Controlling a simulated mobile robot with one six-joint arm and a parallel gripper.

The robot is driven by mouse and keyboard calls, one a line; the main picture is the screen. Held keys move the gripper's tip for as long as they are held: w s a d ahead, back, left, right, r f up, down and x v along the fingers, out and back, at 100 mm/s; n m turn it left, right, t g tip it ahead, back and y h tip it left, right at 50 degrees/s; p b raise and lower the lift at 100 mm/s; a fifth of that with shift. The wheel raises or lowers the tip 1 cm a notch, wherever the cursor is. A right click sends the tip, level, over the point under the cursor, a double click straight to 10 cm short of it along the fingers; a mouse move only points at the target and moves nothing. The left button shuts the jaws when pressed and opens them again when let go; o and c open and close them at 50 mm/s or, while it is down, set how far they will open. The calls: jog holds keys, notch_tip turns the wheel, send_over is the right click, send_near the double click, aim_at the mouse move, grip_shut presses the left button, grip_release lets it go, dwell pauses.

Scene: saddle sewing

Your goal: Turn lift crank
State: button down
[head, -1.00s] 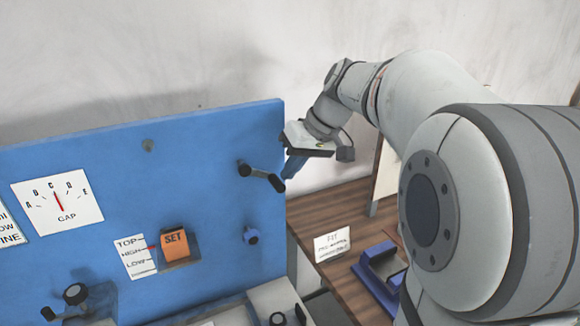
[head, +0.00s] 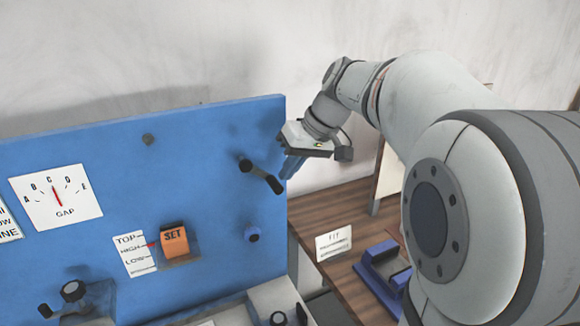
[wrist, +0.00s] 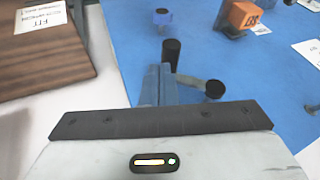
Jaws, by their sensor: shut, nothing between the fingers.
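A black crank (head: 262,177) sits on the right part of the blue panel (head: 190,130), its arm slanting down to the right to a dark handle. I take it as the lift crank; no label on it is readable. The wrist view shows its grey arm (wrist: 190,80), a black upright handle (wrist: 171,54) and a round dark end (wrist: 214,90). My gripper (head: 289,168) is just right of the handle by the panel's edge. Its blue-grey fingers (wrist: 157,84) are together and empty, close beside the handle; I cannot tell whether they touch.
An orange SET block (head: 174,236) stands beside a TOP/HIGH/LOW scale (head: 134,255). A blue knob (head: 253,234) is below the crank, and another crank (head: 73,291) is at lower left. A wooden table (head: 345,225) with a FIT card (head: 334,243) lies to the right.

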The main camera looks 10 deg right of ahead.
jog(key=s+d+r, duration=0.2)
jog(key=d+r, duration=0.8)
jog(key=s+a+f+m+h, duration=0.1)
jog(key=s+a+f, duration=0.2)
jog(key=s+f, duration=0.2)
jog(key=s+a+f+m+h, duration=0.1)
jog(key=s+a+f+h, duration=0.1)
jog(key=s+f, duration=0.4)
jog(key=s+a+f+m+h+b, duration=0.1)
jog(key=s+a+f, duration=0.3)
jog(key=f, duration=0.8)
jog(key=shift+s+h, duration=0.5)
jog(key=shift+s, duration=0.65)
jog(key=shift+a+f, duration=0.1)
